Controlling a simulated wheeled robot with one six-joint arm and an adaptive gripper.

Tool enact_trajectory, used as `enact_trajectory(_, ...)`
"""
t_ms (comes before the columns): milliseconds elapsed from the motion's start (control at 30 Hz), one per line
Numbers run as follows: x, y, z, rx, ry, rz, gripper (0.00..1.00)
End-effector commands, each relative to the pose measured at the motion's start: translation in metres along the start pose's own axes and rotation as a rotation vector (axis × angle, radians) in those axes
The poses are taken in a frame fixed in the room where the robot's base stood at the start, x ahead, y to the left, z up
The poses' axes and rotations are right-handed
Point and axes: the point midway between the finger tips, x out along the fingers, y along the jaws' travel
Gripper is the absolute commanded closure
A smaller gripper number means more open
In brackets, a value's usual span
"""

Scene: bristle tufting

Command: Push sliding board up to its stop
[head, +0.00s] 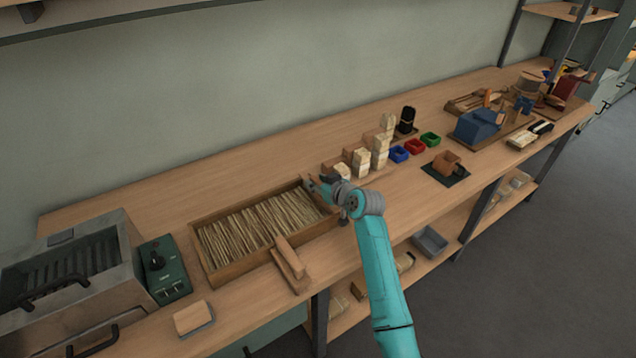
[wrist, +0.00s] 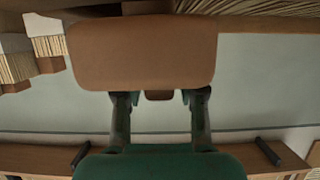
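A shallow wooden tray (head: 222,272) full of pale bristle strands (head: 262,222) lies on the bench. My gripper (head: 328,184) is at the tray's right end, beside a small brown wooden piece (head: 309,184) that may be part of the sliding board. In the wrist view a broad brown wooden board (wrist: 143,52) with rounded corners covers the fingertips of my gripper (wrist: 160,98). The fingers stand apart, with a small brown piece between them. Whether they press on anything is hidden, as is the stop.
A wooden block with a handle (head: 289,262) lies at the tray's front edge. A green control box (head: 163,270) and a metal machine (head: 70,275) stand at the left. Stacked bristle bundles (head: 361,160) and small coloured bins (head: 414,147) stand right of the tray.

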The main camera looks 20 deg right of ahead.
Motion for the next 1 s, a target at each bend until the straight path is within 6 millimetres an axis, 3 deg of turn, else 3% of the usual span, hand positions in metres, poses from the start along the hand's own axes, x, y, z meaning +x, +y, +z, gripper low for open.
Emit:
enact_trajectory(33, 0.000, 0.000, 0.000, 0.000, 0.000, 0.000, 0.80)
enact_trajectory(100, 0.000, 0.000, 0.000, 0.000, 0.000, 0.000, 0.97)
enact_trajectory(133, 0.000, 0.000, 0.000, 0.000, 0.000, 0.000, 1.00)
enact_trajectory(433, 0.000, -0.009, 0.000, -0.002, -0.001, -0.001, 1.00)
enact_trajectory(800, 0.001, -0.109, 0.000, -0.004, 0.000, -0.005, 1.00)
enact_trajectory(1000, 0.000, -0.141, 0.000, -0.001, -0.001, -0.002, 1.00)
